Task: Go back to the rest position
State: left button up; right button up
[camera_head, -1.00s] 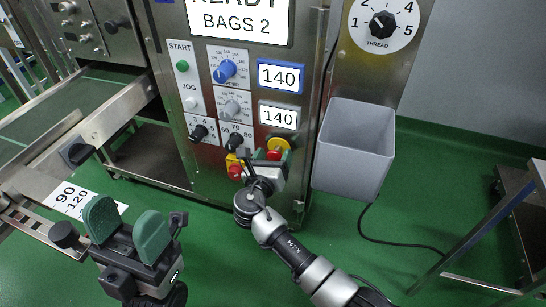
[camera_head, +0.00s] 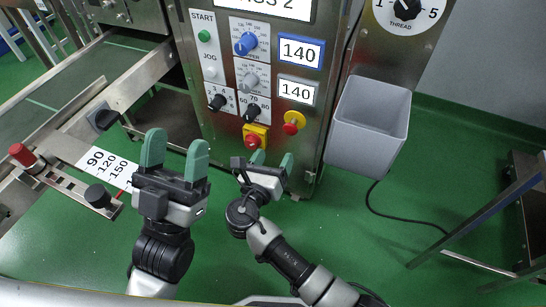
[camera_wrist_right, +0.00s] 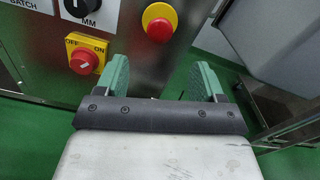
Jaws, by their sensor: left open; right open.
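My left gripper (camera_head: 174,150) is open and empty, its two green fingers pointing up beside the conveyor's printed scale. My right gripper (camera_head: 271,160) is open and empty in front of the lower part of the machine panel. In the right wrist view its green fingers (camera_wrist_right: 167,82) stand apart with nothing between them. The red and yellow emergency button (camera_head: 293,122) and the red and yellow on/off switch (camera_head: 255,137) are just above the right gripper. They also show in the right wrist view, apart from the fingers.
The steel machine cabinet (camera_head: 300,150) stands ahead. A grey bin (camera_head: 368,125) hangs at its right side. A conveyor (camera_head: 75,90) with a scale plate (camera_head: 108,165) and rail knobs (camera_head: 97,195) lies at left. A steel frame stands at far right. Green floor (camera_head: 330,240) is open between.

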pick_arm(q)
jog(key=shift+w, duration=0.1)
dwell(0.4)
